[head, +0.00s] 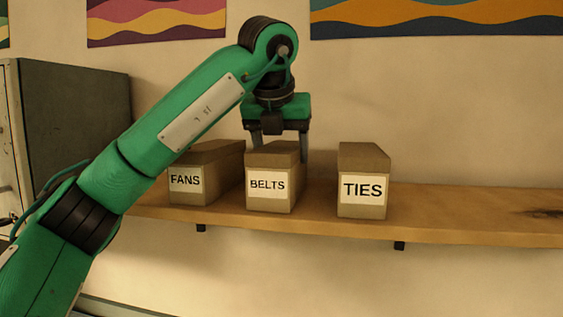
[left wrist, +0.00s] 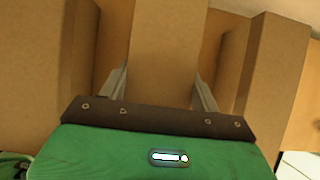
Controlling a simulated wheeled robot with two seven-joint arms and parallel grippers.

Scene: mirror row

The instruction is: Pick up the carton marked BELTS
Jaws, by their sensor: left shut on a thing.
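The carton marked BELTS (head: 268,185) stands upright on a wooden shelf, the middle one of three cartons. My left gripper (head: 279,150) comes down on it from above, with one finger on each side of its top. In the left wrist view the BELTS carton (left wrist: 166,50) fills the space between the two fingers (left wrist: 160,92), and the gripper is shut on it. Its label does not show in that view. In the head view the carton appears to rest on the shelf. My right gripper is not in view.
The carton marked FANS (head: 187,182) stands close on the left, partly behind my arm. The carton marked TIES (head: 363,188) stands on the right across a small gap. The shelf (head: 470,213) is clear to the right. A grey cabinet (head: 75,110) stands at the left.

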